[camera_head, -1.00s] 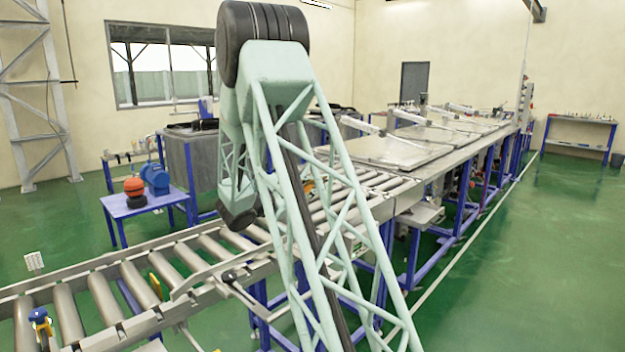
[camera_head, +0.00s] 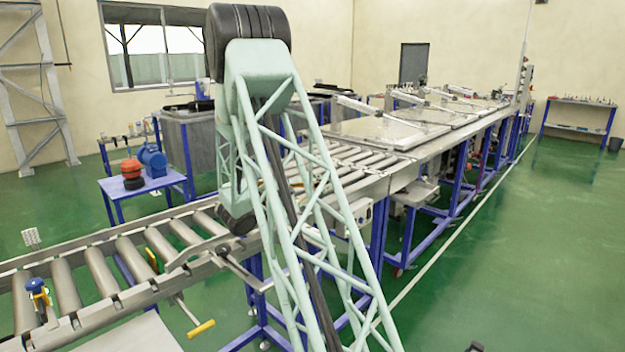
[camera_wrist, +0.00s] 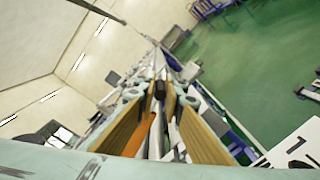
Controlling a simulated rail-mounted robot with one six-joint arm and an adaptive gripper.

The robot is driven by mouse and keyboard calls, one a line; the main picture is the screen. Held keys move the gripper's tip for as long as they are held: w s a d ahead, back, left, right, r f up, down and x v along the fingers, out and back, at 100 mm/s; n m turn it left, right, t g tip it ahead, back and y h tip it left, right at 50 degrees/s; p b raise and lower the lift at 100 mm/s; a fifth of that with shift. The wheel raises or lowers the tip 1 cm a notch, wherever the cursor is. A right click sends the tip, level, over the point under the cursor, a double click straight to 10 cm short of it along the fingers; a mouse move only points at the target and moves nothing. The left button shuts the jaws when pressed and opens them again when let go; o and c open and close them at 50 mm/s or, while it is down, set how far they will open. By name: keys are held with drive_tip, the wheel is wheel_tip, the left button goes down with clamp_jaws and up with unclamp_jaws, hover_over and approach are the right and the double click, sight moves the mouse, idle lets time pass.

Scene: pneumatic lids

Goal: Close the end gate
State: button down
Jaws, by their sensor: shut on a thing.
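My gripper (camera_wrist: 158,125) shows in the wrist view, with two orange-yellow padded fingers on either side of a thin grey bar (camera_wrist: 156,142). It is shut on this bar. In the head view my own arm hides the gripper. At the edge of the roller conveyor (camera_head: 105,268) sits a grey lever-like bar (camera_head: 238,270). A rod with a yellow handle (camera_head: 200,329) hangs below it. I cannot tell which of these parts is the end gate, or whether the gate stands open or shut.
A blue table (camera_head: 115,188) with a blue motor (camera_head: 152,161) and a red-orange object (camera_head: 131,170) stands behind the conveyor. Flat lid-like panels (camera_head: 375,134) lie along the line at the back right.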

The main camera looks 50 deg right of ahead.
drive_tip(key=shift+s+f, duration=0.1)
drive_tip(key=shift+f, duration=0.55)
drive_tip(key=c, duration=2.7)
unclamp_jaws()
drive_tip(key=shift+a, duration=0.2)
drive_tip(key=shift+w+a, duration=0.2)
drive_tip(key=shift+a, duration=1.75)
drive_tip(key=shift+w+a, duration=0.25)
drive_tip(key=shift+a, duration=1.7)
drive_tip(key=shift+w+a, duration=0.2)
drive_tip(key=shift+a, duration=1.75)
drive_tip(key=shift+c, duration=0.2)
